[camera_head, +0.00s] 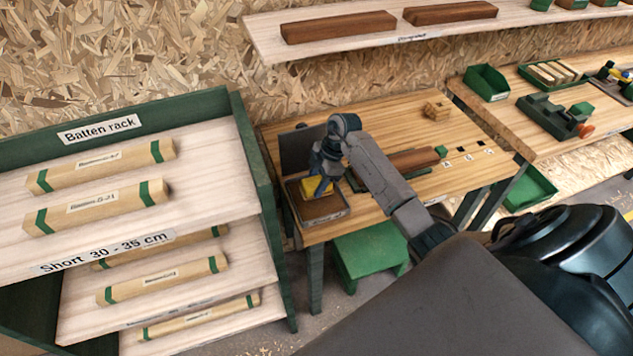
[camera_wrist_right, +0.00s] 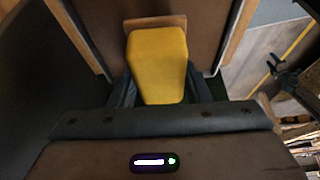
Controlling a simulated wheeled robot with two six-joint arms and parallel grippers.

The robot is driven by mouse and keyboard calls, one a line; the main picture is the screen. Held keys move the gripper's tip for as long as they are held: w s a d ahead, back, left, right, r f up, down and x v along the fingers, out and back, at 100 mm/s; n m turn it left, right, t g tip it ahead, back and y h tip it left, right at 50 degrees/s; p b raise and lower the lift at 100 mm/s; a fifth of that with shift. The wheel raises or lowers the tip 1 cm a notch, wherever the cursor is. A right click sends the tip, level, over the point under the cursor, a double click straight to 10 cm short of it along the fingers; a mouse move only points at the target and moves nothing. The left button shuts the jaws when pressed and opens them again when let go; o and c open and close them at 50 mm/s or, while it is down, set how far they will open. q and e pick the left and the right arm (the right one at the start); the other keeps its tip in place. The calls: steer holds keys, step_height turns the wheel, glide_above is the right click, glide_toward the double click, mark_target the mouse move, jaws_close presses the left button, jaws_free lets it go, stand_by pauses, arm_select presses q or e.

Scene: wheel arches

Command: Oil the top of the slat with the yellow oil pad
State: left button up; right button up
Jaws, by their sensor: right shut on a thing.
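The yellow oil pad (camera_head: 314,187) is held between the fingers of my right gripper (camera_head: 324,183), over a labelled shallow tray (camera_head: 322,214) at the left end of the workbench. In the right wrist view the pad (camera_wrist_right: 158,62) fills the space between the two fingers of the gripper (camera_wrist_right: 160,88), with a wooden strip along its far edge. I cannot tell whether the pad touches the tray's dark floor. A dark brown slat (camera_head: 412,161) lies on the workbench to the right, partly hidden behind my right arm. My left gripper is out of view.
The workbench (camera_head: 375,207) has a small wooden block (camera_head: 437,107) at the back and a dark upright panel (camera_head: 298,151) behind the tray. A batten rack (camera_head: 262,190) stands to the left. A shelf (camera_head: 375,41) with brown slats hangs above. A green stool (camera_head: 370,255) stands below.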

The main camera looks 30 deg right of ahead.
mark_target(311, 182)
steer(key=shift+r+p, duration=1.8)
steer(key=shift+r, duration=0.6)
steer(key=shift+f, duration=0.1)
